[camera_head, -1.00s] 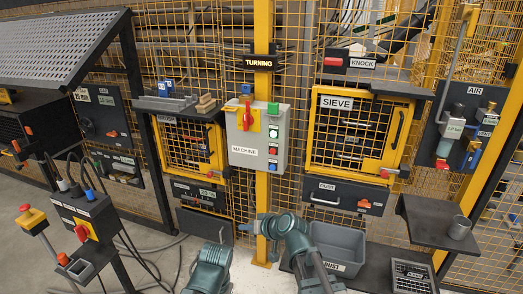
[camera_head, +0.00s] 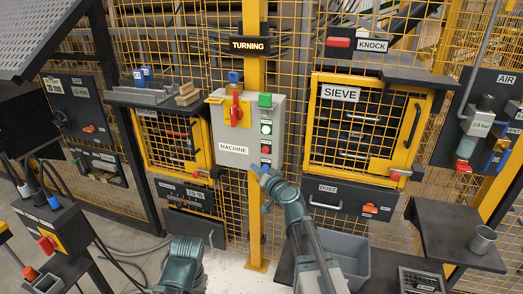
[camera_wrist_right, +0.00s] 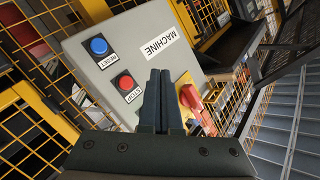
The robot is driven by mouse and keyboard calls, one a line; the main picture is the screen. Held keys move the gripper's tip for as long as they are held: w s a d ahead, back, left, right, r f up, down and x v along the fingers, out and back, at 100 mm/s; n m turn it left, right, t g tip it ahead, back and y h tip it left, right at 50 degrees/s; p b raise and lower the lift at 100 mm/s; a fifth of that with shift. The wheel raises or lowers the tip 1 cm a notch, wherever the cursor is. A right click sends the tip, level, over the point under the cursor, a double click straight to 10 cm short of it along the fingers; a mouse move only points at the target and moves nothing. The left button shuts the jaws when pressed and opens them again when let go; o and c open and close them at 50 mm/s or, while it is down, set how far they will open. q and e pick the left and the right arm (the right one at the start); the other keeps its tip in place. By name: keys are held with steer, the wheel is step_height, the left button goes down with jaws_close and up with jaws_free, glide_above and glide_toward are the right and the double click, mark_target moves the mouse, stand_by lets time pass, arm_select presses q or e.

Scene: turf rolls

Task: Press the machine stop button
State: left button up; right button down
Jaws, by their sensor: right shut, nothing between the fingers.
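The machine box (camera_head: 232,165) is a grey panel on the yellow post, labelled MACHINE. Its red stop button (camera_head: 266,150) is on the right side of its front. In the right wrist view, the stop button (camera_wrist_right: 125,83), labelled STOP, lies left of the fingertips, with the blue reset button (camera_wrist_right: 98,46) beyond it. My right gripper (camera_head: 258,168) is shut and empty, at the lower right of the box; its closed fingers also show in the right wrist view (camera_wrist_right: 160,73). I cannot tell whether the fingertips touch the box. My left arm shows low, its gripper out of view.
A red rotary switch (camera_head: 236,110) on a yellow plate is on the same box, also in the right wrist view (camera_wrist_right: 190,97). A green lamp (camera_head: 265,101) tops it. The sieve door (camera_head: 396,160) is to the right. A grey bin (camera_head: 352,260) stands below.

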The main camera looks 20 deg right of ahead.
mark_target(262, 150)
stand_by(0.4)
steer(key=shift+w+d, duration=0.8)
steer(key=shift+w, duration=0.4)
steer(key=shift+w+d, duration=0.85)
steer(key=shift+w, duration=0.4)
steer(key=shift+w+d, duration=0.8)
steer(key=shift+w, duration=0.4)
steer(key=shift+w, duration=0.1)
steer(key=shift+w+d, duration=0.25)
steer(key=shift+w+d, duration=0.25)
steer(key=shift+w, duration=0.1)
steer(key=shift+s, duration=0.1)
stand_by(0.3)
steer(key=shift+s+a, duration=0.5)
steer(key=shift+s, duration=0.1)
